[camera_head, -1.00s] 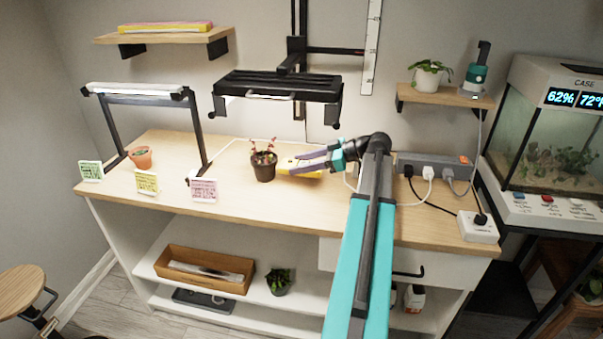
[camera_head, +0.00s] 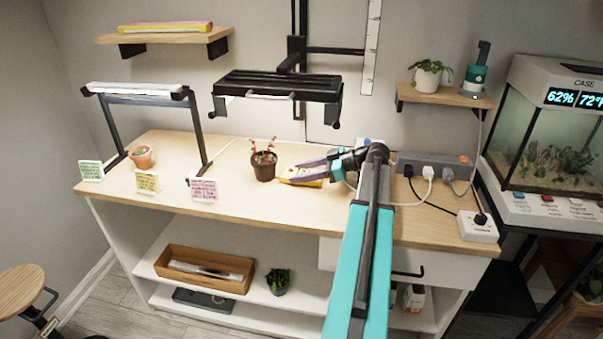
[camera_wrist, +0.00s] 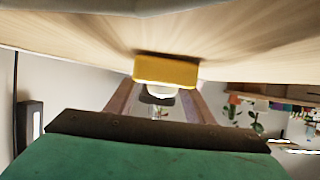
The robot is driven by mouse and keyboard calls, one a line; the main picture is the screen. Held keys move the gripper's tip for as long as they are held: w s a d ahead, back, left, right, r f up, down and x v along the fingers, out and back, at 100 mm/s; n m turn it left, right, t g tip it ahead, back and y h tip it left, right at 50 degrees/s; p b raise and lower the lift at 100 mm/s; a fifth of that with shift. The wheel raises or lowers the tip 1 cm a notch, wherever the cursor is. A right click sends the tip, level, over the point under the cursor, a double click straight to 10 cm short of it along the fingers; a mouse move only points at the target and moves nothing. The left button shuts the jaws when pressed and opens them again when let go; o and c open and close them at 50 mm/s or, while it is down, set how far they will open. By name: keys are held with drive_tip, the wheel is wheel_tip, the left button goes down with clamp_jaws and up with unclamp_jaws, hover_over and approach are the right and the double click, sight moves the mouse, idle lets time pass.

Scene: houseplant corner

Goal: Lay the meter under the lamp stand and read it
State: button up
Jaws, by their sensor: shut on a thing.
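The yellow meter (camera_head: 313,183) is between the fingers of my gripper (camera_head: 298,174), just right of the small dark pot on the wooden bench. In the wrist view the yellow meter (camera_wrist: 166,70) sits at the far end of both fingers, with a pale rounded part beside it. A dark shadow borders it on the wood; I cannot tell whether it touches the bench. Its reading face is not legible. The black lamp stand (camera_head: 197,130) with a white light bar (camera_head: 138,89) stands on the bench's left part, apart from the meter.
A dark pot (camera_head: 263,168) with a reddish plant stands between meter and lamp stand. A terracotta pot (camera_head: 141,158) and green, yellow and pink cards (camera_head: 203,190) are at the left. A black hanging fixture (camera_head: 278,85) is above. A power strip (camera_head: 435,165) with cables lies right.

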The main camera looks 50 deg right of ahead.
drive_tip(key=shift+f, duration=0.2)
drive_tip(key=o, duration=1.3)
drive_tip(key=shift+c, duration=0.2)
drive_tip(key=shift+r, duration=0.25)
drive_tip(key=v, duration=1.2)
drive_tip(key=shift+o, duration=0.4)
